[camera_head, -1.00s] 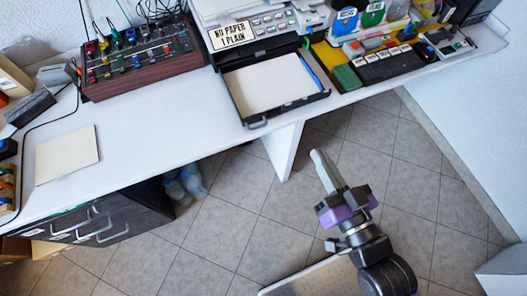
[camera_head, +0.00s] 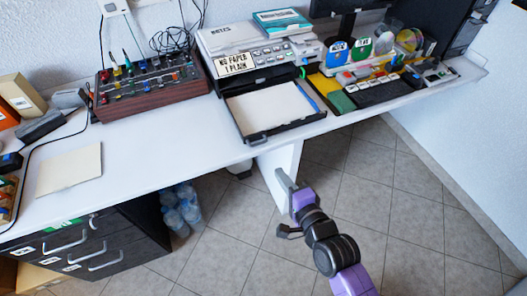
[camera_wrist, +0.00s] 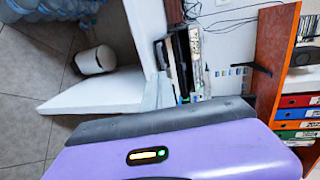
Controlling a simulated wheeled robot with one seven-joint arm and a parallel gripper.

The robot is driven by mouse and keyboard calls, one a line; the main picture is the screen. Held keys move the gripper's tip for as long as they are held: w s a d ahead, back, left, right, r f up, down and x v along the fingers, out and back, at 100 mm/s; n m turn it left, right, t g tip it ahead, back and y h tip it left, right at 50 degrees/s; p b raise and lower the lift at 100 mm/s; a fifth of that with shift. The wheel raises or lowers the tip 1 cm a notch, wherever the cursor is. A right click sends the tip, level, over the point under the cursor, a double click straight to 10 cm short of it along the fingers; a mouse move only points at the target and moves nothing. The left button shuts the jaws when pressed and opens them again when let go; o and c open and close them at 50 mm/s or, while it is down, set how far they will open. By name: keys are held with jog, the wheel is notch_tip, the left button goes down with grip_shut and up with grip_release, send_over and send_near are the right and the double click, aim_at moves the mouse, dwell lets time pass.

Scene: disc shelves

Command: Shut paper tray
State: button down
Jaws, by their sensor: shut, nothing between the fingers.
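The paper tray (camera_head: 288,127) is pulled out of the front of the printer (camera_head: 262,52), with white paper (camera_head: 270,104) lying in it. Its dark front edge and small handle (camera_head: 256,139) reach to about the desk's front edge. My gripper (camera_head: 284,179) is shut and empty. In the head view it appears below and in front of the tray, apart from it, against the white desk leg. In the wrist view the shut fingers (camera_wrist: 157,90) point toward a dark part that looks like the tray, seen from the side and partly hidden.
The white desk (camera_head: 170,143) has a mixer (camera_head: 152,86) on the left and a black keypad (camera_head: 380,92) right of the tray. Dark drawers (camera_head: 90,245) and bottles (camera_head: 182,207) stand underneath. The tiled floor before the desk is clear.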

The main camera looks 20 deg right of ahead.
send_near(256, 135)
jog(key=w+f, duration=0.2)
jog(key=w, duration=0.1)
jog(key=shift+w+a+f, duration=0.1)
jog(key=shift+w+f, duration=0.1)
jog(key=shift+f, duration=0.2)
jog(key=x, duration=0.2)
jog(key=r+b+x, duration=0.1)
jog(key=x, duration=0.2)
jog(key=b+x, duration=0.1)
jog(key=x, duration=0.2)
jog(key=shift+w+r, duration=0.3)
jog(key=shift+r, duration=0.1)
